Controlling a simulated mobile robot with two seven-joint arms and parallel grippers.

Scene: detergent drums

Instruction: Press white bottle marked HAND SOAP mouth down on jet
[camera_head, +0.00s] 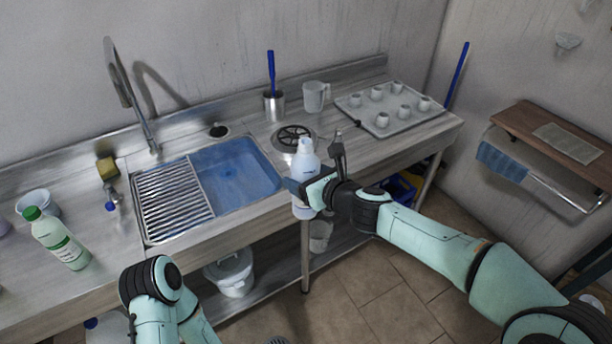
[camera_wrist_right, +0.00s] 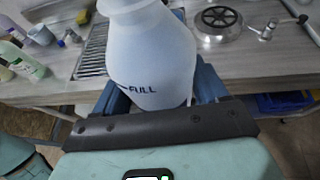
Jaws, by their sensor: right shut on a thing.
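The white bottle (camera_head: 304,163) is in my right gripper (camera_head: 308,187), in front of the counter's edge. It is upright, mouth up. In the right wrist view the bottle (camera_wrist_right: 152,50) fills the middle and shows the word FULL; I cannot read HAND SOAP. The gripper's blue-grey fingers (camera_wrist_right: 158,95) are shut on its lower body. The jet (camera_head: 292,135), a round dark spoked ring on a steel disc, is set in the counter behind the bottle, apart from it. It also shows in the right wrist view (camera_wrist_right: 218,17). My left gripper is out of view.
A sink with a blue basin (camera_head: 238,174) and ribbed rack (camera_head: 173,198) lies left of the jet. A tall faucet (camera_head: 128,92), white jug (camera_head: 314,96) and tray of cups (camera_head: 392,108) stand behind. A green-capped bottle (camera_head: 58,240) stands at left.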

